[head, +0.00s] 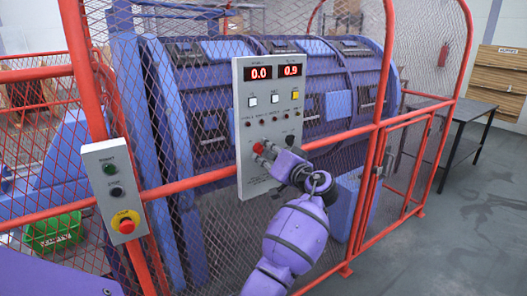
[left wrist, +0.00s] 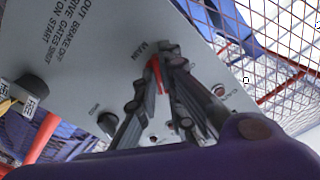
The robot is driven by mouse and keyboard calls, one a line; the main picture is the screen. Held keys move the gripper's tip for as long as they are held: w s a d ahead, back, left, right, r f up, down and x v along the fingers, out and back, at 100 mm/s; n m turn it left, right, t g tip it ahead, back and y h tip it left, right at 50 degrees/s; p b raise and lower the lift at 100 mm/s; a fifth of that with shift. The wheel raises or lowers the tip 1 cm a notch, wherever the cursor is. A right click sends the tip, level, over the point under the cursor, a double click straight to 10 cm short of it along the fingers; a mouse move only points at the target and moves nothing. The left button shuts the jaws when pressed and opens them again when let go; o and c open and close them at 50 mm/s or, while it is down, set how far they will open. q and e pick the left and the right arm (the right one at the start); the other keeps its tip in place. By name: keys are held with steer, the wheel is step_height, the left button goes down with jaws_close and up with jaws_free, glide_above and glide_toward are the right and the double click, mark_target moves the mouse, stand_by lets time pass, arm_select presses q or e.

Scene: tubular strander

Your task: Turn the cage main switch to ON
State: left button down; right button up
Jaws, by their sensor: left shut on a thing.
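The cage main switch is a small red handle on the grey control panel (head: 253,98). In the head view the red switch (head: 258,148) shows at the tip of my left gripper (head: 264,153). In the left wrist view the red handle (left wrist: 157,76) stands between the two dark fingers of my left gripper (left wrist: 163,60), beside the lettering "MAIN". The fingers are closed on the handle and hide part of it. I cannot read the switch's position marks. My right gripper is in neither view.
Red cage posts and mesh surround the purple strander (head: 215,110). A side box with a red emergency stop (head: 126,224) hangs at left. A dark table (head: 470,112) stands at right; the floor there is clear.

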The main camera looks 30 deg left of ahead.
arm_select(q)
steer(key=shift+m+p, duration=0.3)
steer(key=shift+m, duration=0.7)
steer(key=c, duration=1.9)
jaws_free()
steer(key=shift+o, duration=0.2)
steer(key=v, duration=1.2)
